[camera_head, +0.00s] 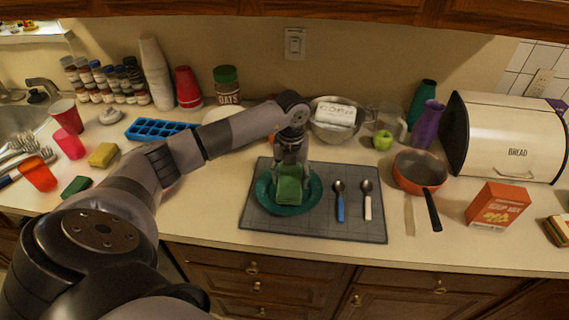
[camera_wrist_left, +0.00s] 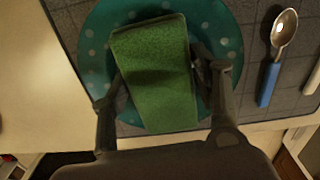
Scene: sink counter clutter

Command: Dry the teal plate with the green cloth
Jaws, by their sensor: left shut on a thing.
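The teal plate (camera_head: 266,203) lies on the grey mat at the counter's front middle. It also shows in the left wrist view (camera_wrist_left: 97,50), with pale dots on its rim. The green cloth (camera_head: 288,187) is folded and sits over the middle of the plate; in the left wrist view (camera_wrist_left: 155,75) it is a long strip between the fingers. My left gripper (camera_head: 290,170) is above the plate and shut on the cloth, one finger on each side. The cloth hides the plate's middle. Whether it presses on the plate I cannot tell. My right gripper is not in view.
The grey mat (camera_head: 310,228) also holds a blue-handled spoon (camera_head: 340,205) and a white-handled spoon (camera_head: 367,203). An orange pan (camera_head: 415,172) stands to the right, its handle toward the front. A blue ice tray (camera_head: 150,130) and yellow sponge (camera_head: 102,155) lie to the left.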

